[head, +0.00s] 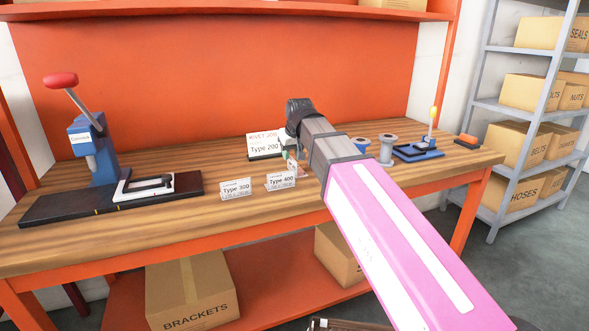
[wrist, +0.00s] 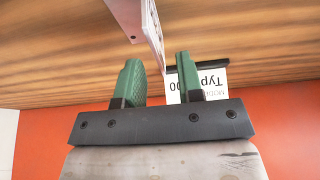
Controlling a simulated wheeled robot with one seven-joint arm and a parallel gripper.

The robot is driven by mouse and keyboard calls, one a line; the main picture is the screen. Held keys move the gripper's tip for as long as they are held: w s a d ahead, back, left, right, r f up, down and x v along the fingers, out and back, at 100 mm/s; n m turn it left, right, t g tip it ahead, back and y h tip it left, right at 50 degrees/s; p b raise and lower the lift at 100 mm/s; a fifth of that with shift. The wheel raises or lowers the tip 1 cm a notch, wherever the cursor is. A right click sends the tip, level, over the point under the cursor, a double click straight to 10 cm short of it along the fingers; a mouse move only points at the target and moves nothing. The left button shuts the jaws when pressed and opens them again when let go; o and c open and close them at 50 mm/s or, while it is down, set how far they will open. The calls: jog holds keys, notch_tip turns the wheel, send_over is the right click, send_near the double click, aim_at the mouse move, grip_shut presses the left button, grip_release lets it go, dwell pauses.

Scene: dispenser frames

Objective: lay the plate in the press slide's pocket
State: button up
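The blue press (head: 90,150) with a red-knobbed lever stands at the left of the bench. Its dark slide base (head: 70,206) carries a white frame (head: 128,193) around a dark recess. My gripper (head: 291,157) is over the middle of the bench, behind the small Type 400 card (head: 281,181). In the wrist view its green fingers (wrist: 157,78) are apart, with a thin upright pale panel (wrist: 152,22) reaching into the gap between them. I cannot tell whether this panel is the plate or a card, nor whether a finger touches it. No plate is clearly identifiable.
A Type 300 card (head: 236,189) stands near the bench's front, and a Rivet Job Type 200 sign (head: 264,145) stands behind. Grey spools (head: 386,152) and a blue fixture (head: 418,152) with a yellow knob are to the right. The orange back panel (head: 220,70) bounds the wooden bench.

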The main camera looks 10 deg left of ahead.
aim_at(290, 160)
jog(key=shift+x, duration=2)
grip_shut()
jog(key=shift+r, duration=0.1)
